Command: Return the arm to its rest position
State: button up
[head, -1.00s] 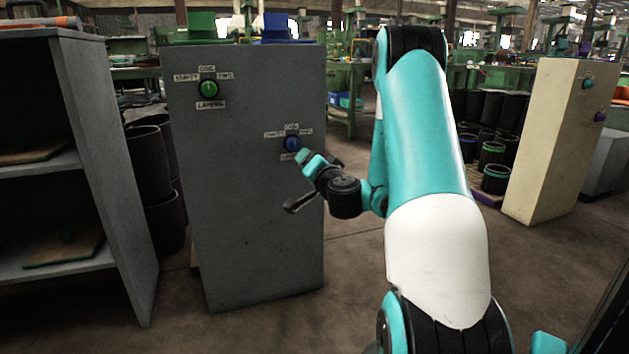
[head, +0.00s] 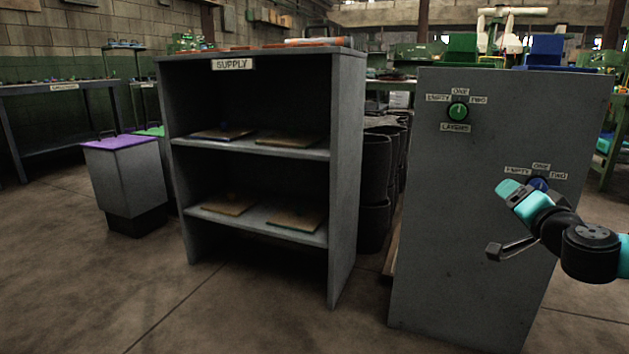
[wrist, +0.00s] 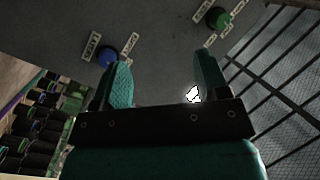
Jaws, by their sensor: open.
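My gripper (head: 508,196) is in front of the grey cabinet (head: 455,230), at the right of the head view. It overlaps the lower edge of the blue knob (head: 539,183) there. In the wrist view my gripper (wrist: 163,82) has its two teal fingers apart with nothing between them. The blue knob (wrist: 107,57) shows beyond the left finger in that view, and the green knob (wrist: 218,17) beyond the right one. I cannot tell whether a finger touches the blue knob. Most of my arm is outside the head view.
A grey supply shelf (head: 345,180) with flat boards stands left of the cabinet. Black bins (head: 376,165) stand between them. A grey bin with a purple lid (head: 122,170) is further left. The floor (head: 90,270) in front is clear.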

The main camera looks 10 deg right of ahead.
jog(key=s+a+r+n+g+y+p, duration=0.15)
jog(key=a+n+y, duration=0.25)
jog(key=a, duration=0.5)
jog(key=s+a+r+n+g+y+p, duration=0.1)
jog(key=a+r+n+g+y, duration=0.2)
jog(key=a, duration=0.6)
jog(key=s+a+r+n+g+y+p, duration=0.1)
jog(key=s+a+n+g+y+p, duration=0.15)
jog(key=a+n+y, duration=0.5)
jog(key=s+a+r+n+g+h+p, duration=0.1)
jog(key=s+a+n+g+h+p, duration=0.25)
jog(key=s, duration=0.65)
jog(key=s+a+r+g+h+p, duration=0.1)
jog(key=s+a+r+g+h, duration=0.15)
jog(key=s+a+g, duration=0.55)
jog(key=s+d+r+p, duration=0.1)
jog(key=r+p, duration=1.7)
jog(key=s+d+r+p, duration=0.1)
jog(key=d+r+p, duration=0.1)
jog(key=r+p, duration=1.6)
jog(key=shift+s+d+r+t+p, duration=0.3)
jog(key=shift+r+t+p, duration=0.15)
jog(key=shift+p, duration=0.25)
jog(key=shift+h, duration=0.25)
